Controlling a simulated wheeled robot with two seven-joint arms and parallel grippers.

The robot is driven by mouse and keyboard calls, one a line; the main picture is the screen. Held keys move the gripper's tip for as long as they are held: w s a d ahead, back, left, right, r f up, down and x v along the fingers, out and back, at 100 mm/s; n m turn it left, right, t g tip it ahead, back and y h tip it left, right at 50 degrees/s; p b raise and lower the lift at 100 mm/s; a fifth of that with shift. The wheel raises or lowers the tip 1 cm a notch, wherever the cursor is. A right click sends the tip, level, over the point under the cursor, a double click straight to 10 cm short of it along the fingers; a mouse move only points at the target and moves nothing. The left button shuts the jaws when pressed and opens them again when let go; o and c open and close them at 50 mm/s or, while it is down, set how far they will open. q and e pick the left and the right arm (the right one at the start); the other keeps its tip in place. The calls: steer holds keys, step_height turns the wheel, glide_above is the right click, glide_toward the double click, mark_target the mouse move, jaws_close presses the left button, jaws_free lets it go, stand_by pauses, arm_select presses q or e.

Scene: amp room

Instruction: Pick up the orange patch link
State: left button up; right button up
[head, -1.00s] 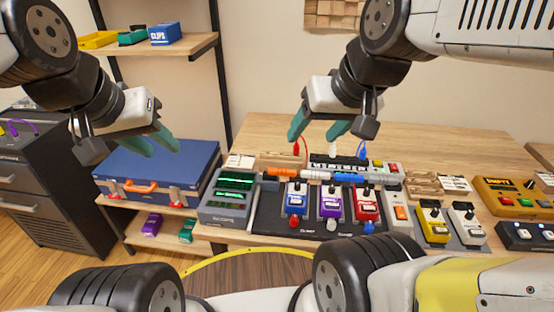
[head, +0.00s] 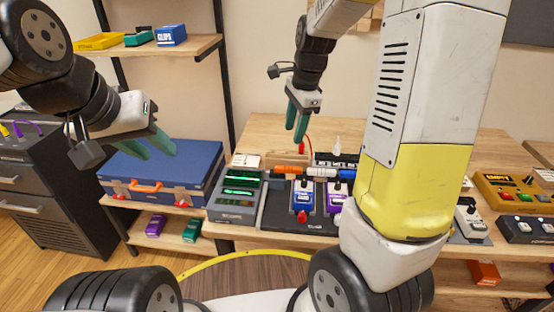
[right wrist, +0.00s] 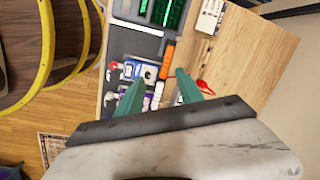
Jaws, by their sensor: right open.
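The orange patch link (head: 289,169) lies behind the blue pedal on the pedalboard, in line with a white link (head: 317,171). My right gripper (head: 295,127) is open and empty, above and behind the orange link, fingers pointing down. In the right wrist view the orange link (right wrist: 167,62) shows beyond the fingertips, between their lines and nearer the right finger; the gripper (right wrist: 160,76) is apart from it. My left gripper (head: 161,149) hangs open and empty in front of the blue case.
A red plug with a cable (head: 307,147) stands close behind the link. A blue pedal (head: 303,197) and a purple pedal (head: 336,197) sit in front. A green-lit rack unit (head: 238,187) is on the left.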

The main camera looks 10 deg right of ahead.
mark_target(289, 167)
steer(key=w+f+m, duration=0.1)
steer(key=f+m, duration=0.1)
steer(key=w+f+m+g+h, duration=0.1)
steer(key=w+f, duration=0.1)
steer(key=f, duration=0.1)
steer(key=w+f+m, duration=0.1)
steer(key=f+m, duration=0.1)
steer(key=f, duration=0.1)
steer(key=shift+w+a+f+m, duration=0.25)
steer(key=shift+w+a+m, duration=0.05)
steer(key=shift+w, duration=0.1)
steer(key=shift+s+d+f, duration=0.1)
steer(key=shift+s+f, duration=0.05)
steer(key=shift+f, duration=1.75)
steer(key=shift+s+f, duration=0.1)
steer(key=shift+f, duration=1.8)
steer(key=shift+f, duration=0.25)
jaws_close()
